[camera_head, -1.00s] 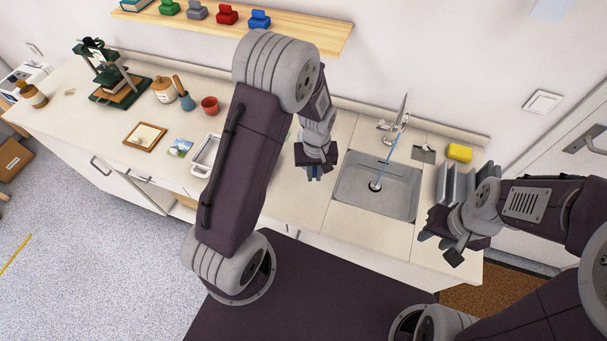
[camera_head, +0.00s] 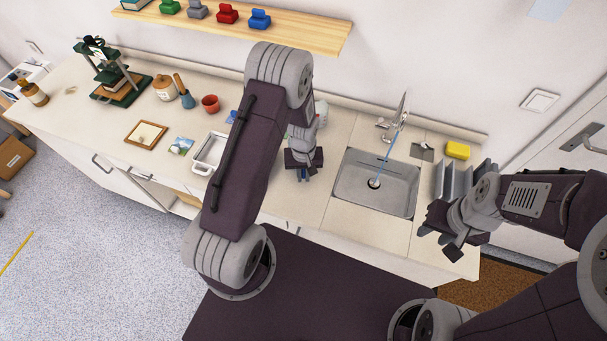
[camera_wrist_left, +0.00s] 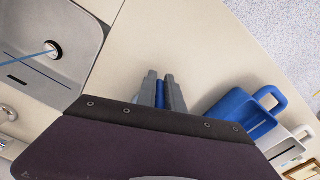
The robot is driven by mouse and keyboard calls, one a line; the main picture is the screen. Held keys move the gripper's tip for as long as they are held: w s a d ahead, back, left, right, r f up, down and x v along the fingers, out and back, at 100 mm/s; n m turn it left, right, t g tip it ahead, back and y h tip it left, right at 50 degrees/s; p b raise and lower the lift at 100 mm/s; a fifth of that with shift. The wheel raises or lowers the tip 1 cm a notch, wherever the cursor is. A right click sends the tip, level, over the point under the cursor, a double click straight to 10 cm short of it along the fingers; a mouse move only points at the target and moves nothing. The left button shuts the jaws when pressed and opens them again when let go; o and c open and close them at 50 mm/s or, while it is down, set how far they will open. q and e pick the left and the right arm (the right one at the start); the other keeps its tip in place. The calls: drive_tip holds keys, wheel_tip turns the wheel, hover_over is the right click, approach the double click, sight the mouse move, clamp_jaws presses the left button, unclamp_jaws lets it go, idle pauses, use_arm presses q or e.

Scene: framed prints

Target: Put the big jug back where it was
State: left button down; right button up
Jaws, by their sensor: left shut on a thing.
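My left gripper (camera_head: 303,176) is over the counter between the white tray and the sink. In the left wrist view its fingers (camera_wrist_left: 160,91) are shut on a narrow blue piece (camera_wrist_left: 160,96). Most of that piece is hidden by the fingers and palm, so I cannot tell whether it is part of the big jug. A blue open container with a loop handle (camera_wrist_left: 240,115) stands beside the gripper, apart from the fingers. My right gripper (camera_head: 440,244) is open and empty at the counter's right front edge. I cannot make out a whole big jug.
The sink (camera_head: 376,185) lies right of my left gripper. The white tray (camera_head: 203,168), a framed picture (camera_head: 146,133), a red cup (camera_head: 210,103) and a green press (camera_head: 110,75) stand to the left. A rack (camera_head: 458,178) and yellow sponge (camera_head: 457,150) are at the right.

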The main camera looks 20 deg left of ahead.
use_arm(q)
drive_tip(key=c, duration=1.5)
unclamp_jaws()
drive_tip(key=shift+o, duration=0.2)
drive_tip(key=shift+r, duration=0.25)
drive_tip(key=shift+w+r, duration=0.1)
drive_tip(key=shift+r, duration=0.25)
wheel_tip(320, 180, up, 11)
drive_tip(key=shift+b, duration=0.5)
drive_tip(key=s+d+r+m, duration=0.1)
drive_tip(key=s+m, duration=0.1)
drive_tip(key=s, duration=0.4)
drive_tip(key=s+r+m+t+b, duration=0.1)
drive_tip(key=s+m, duration=0.2)
drive_tip(key=s, duration=0.3)
drive_tip(key=shift+d+r, duration=0.25)
drive_tip(key=shift+d, duration=0.15)
